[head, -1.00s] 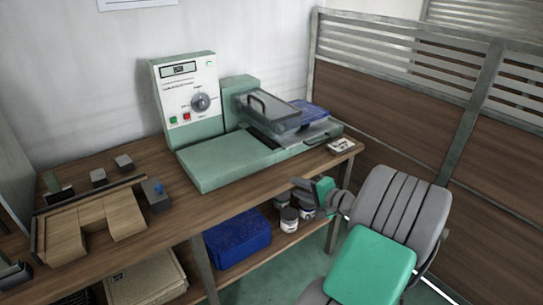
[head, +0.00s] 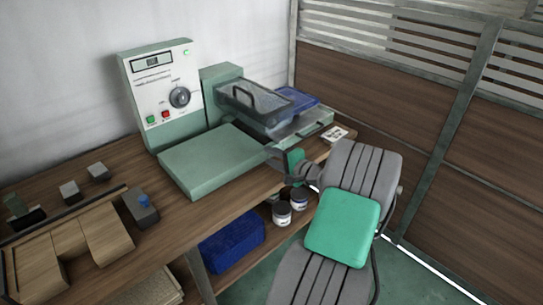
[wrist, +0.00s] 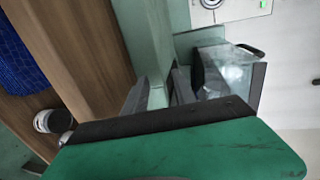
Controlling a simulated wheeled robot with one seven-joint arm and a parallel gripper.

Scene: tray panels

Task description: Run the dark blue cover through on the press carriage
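The green press (head: 215,158) stands on the wooden bench, with a dial panel on its left and a flat bed in front. Its carriage, at the right, carries a clear lid (head: 262,100) with a dark handle. A flat dark blue piece (head: 300,97) lies behind the lid, partly hidden; I cannot tell whether it is the cover. My gripper (head: 277,156) is at the press's front edge, fingers pointing towards it. In the wrist view the two grey fingers (wrist: 158,95) are apart, with green press surface showing between them. I cannot tell whether they touch the press.
A small white card (head: 335,134) lies at the bench's right end. Wooden blocks (head: 75,240) and small grey items sit at the left. A dark blue bin (head: 232,242) and jars (head: 283,213) are on the lower shelf. A slatted partition (head: 375,100) closes the right side.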

